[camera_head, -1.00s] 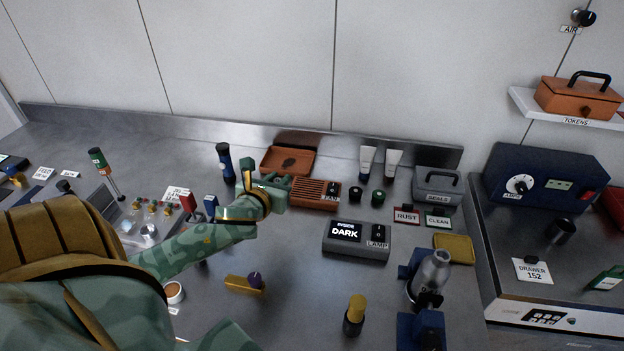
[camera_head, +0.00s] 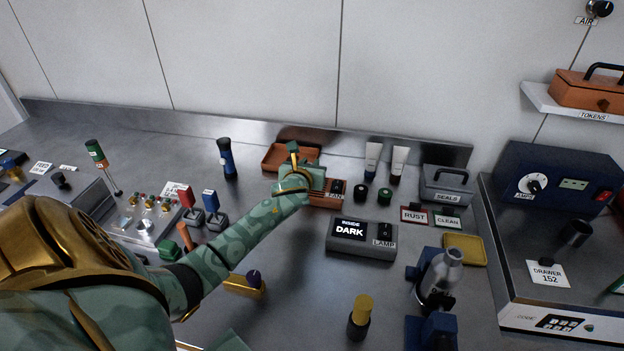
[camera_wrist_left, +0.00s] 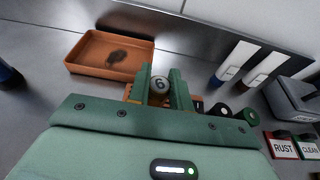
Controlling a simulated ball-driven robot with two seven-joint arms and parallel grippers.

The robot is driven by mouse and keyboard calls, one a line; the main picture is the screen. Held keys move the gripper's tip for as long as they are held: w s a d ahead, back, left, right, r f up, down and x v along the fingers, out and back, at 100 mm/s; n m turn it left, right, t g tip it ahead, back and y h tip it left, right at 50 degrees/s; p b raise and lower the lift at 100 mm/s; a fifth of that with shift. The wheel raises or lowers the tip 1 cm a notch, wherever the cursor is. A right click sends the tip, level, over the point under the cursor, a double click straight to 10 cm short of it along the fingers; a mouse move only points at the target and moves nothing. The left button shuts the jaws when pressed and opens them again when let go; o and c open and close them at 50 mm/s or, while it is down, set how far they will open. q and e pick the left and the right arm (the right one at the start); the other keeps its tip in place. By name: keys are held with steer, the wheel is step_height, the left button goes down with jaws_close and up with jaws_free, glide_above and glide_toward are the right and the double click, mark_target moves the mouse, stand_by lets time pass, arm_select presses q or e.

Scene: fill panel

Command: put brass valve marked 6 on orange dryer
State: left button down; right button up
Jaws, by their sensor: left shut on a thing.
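The valve marked 6 (camera_wrist_left: 159,85) shows its round face with a 6 between the fingers of my left gripper in the left wrist view. The orange dryer (camera_head: 322,201), with a FAN label and switch, is partly hidden behind and below that hand. In the left wrist view, parts of the dryer's orange slats (camera_wrist_left: 134,92) show beside the fingers, under the valve. I cannot tell whether the valve touches the dryer. My right gripper is not in view.
An orange tray (camera_head: 272,158) with a dark patch lies behind the dryer. The DARK lamp box (camera_head: 361,240) is in front. A blue-black torch (camera_head: 227,158) stands to the left.

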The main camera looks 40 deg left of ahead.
arm_select(q)
steer(key=f, duration=0.1)
steer(key=f+b, duration=0.2)
steer(key=f, duration=0.1)
steer(key=shift+w+d, duration=0.15)
steer(key=shift+w, duration=0.1)
steer(key=shift+r, duration=0.1)
steer(key=c, duration=1.3)
jaws_free()
